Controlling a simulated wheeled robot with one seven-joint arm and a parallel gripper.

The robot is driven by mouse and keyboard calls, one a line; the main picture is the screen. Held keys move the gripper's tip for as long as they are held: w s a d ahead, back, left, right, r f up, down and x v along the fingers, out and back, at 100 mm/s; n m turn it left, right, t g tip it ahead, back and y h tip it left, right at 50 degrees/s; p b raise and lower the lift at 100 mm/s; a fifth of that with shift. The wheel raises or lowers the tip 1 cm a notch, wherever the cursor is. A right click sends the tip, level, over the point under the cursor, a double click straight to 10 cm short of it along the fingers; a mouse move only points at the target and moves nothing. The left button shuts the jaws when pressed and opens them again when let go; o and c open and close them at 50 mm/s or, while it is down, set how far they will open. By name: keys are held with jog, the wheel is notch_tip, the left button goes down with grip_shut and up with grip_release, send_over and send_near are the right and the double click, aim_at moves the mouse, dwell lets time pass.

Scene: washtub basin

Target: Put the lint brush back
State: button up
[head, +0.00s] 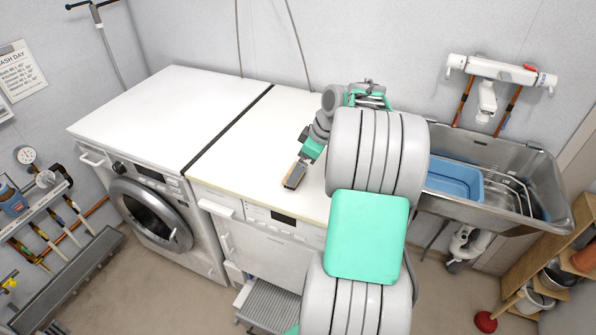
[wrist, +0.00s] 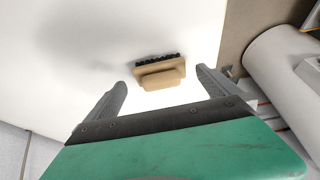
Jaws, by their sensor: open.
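The lint brush (wrist: 162,74) shows in the wrist view, with a pale wooden body and a row of black bristles along its far edge. It appears to lie on the white worktop, ahead of my gripper. My gripper (wrist: 162,80) is open, with one finger on each side of the brush in the picture. I see no finger touching it. In the head view my gripper (head: 293,176) is low over the front part of the right-hand white top (head: 240,150). The brush is mostly hidden there by the gripper; I cannot make it out clearly.
A front-loading washing machine (head: 150,215) stands at the left, its top (head: 150,110) bare. A steel sink (head: 540,185) with a blue basin (head: 455,180) is at the right, behind my arm. A rack with tools hangs at the far left. A red plunger (head: 486,321) stands on the floor.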

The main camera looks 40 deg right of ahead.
jog(key=v, duration=0.9)
jog(key=a+m, duration=0.2)
jog(key=a, duration=1.5)
jog(key=s+a+f+m+h, duration=0.2)
jog(key=s+a+f+m, duration=0.2)
jog(key=s+a, duration=0.7)
jog(key=shift+s+f+g+p, duration=0.3)
jog(key=shift+s, duration=0.05)
